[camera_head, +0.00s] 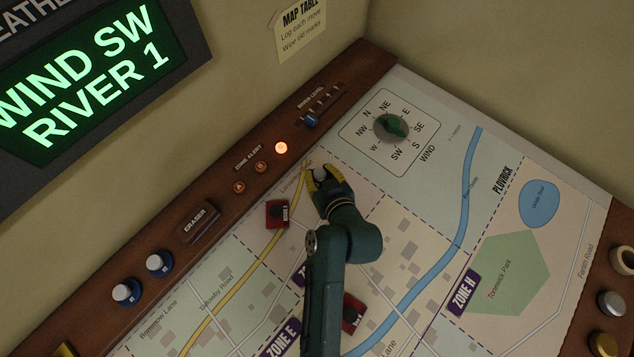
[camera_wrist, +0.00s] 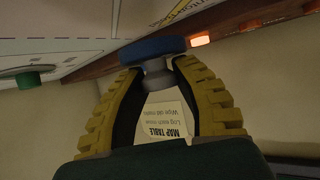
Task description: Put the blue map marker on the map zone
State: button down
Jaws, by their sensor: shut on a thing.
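My gripper (camera_head: 325,178) hangs over the upper part of the map, between the wooden rail and the wind dial. In the wrist view my gripper (camera_wrist: 155,85) has its yellow ribbed fingers closed around the pale grey stem of a blue map marker (camera_wrist: 152,49). The marker's wide blue disc lies beyond the fingertips, towards the map side. In the head view the held marker is mostly hidden by the gripper. The map (camera_head: 425,226) shows printed labels: Zone E (camera_head: 280,341), Zone H (camera_head: 464,291) and one partly covered by my arm. I cannot tell if the disc touches the map.
Two blue-and-white markers (camera_head: 126,292) (camera_head: 159,263) stand on the left rail beside an eraser (camera_head: 198,223). Red blocks (camera_head: 277,213) (camera_head: 353,313) sit on the map near my arm. An orange alert button (camera_head: 281,147) glows. The wind dial (camera_head: 391,128) has a green knob.

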aim_at(319, 182)
jog(key=shift+f+b, duration=0.45)
jog(key=shift+f, duration=1.65)
jog(key=c, duration=0.8)
grip_release()
